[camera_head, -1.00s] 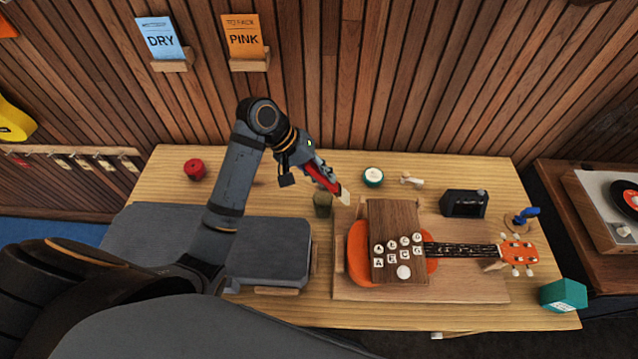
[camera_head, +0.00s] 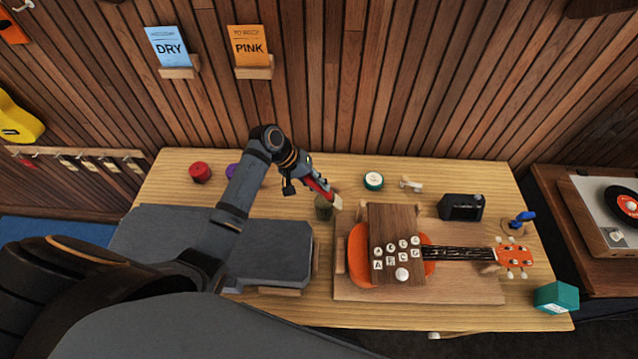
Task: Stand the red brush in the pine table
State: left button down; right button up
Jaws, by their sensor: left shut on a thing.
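The red brush (camera_head: 319,186) is in my left gripper (camera_head: 309,180), which is shut on it. That end is just above and right of a dark olive cup (camera_head: 323,207) on the pine table (camera_head: 400,318). I cannot tell whether brush and cup touch. My right gripper is not in view.
An orange ukulele (camera_head: 360,255) lies on a wooden board (camera_head: 470,290) with a brown block across it.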

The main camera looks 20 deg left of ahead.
pick_arm(q)
jog(key=shift+f, duration=0.1)
jog(key=c, duration=1.8)
grip_release()
jog(key=shift+f, duration=0.1)
jog(key=o, duration=0.5)
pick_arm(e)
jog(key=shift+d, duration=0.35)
pick_arm(q)
jog(key=shift+r, duration=0.25)
jog(key=b+v, duration=0.2)
jog(key=v, duration=1)
jog(key=shift+b, duration=0.35)
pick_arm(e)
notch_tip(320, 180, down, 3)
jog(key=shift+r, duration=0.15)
pick_arm(q)
jog(key=shift+s, duration=0.1)
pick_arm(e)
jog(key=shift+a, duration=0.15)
